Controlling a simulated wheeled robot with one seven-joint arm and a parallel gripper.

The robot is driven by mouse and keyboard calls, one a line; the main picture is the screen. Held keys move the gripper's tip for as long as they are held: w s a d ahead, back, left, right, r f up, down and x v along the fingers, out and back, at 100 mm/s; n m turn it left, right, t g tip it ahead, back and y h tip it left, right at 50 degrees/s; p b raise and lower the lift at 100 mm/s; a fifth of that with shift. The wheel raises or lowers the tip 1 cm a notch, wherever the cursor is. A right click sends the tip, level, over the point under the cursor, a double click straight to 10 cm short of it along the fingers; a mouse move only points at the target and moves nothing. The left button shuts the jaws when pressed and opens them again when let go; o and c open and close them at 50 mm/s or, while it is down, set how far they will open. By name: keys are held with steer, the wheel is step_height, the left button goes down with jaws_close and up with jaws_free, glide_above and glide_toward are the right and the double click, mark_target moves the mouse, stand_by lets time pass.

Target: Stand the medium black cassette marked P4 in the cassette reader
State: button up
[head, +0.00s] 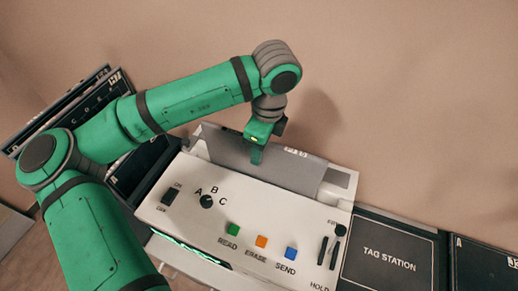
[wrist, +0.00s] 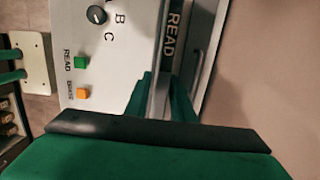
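A dark grey flat panel (head: 226,149), which looks like the cassette, stands on edge at the back of the white cassette reader (head: 185,213). A small white label shows at its upper edge in the head view, too small to read, so I cannot confirm P4. My gripper (head: 257,153) is at the panel's top edge, with one green finger in front of its face. In the wrist view, my gripper (wrist: 162,98) has a green finger on each side of a thin grey edge (wrist: 159,95), with no clear gap. The panel's lower edge is hidden in the reader.
The reader's front has a knob (head: 207,202), green (head: 233,229), orange (head: 262,241) and blue (head: 291,253) buttons. A tag station (head: 388,254) is at the right. Dark labelled panels (head: 77,112) stand at the left behind my arm. A plain wall rises close behind the reader.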

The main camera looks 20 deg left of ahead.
steer(key=shift+o, duration=0.8)
steer(key=r, duration=0.3)
steer(key=d+r, duration=0.1)
steer(key=r, duration=0.6)
steer(key=shift+d+r, duration=0.15)
steer(key=shift+r, duration=0.25)
steer(key=shift+r, duration=2.95)
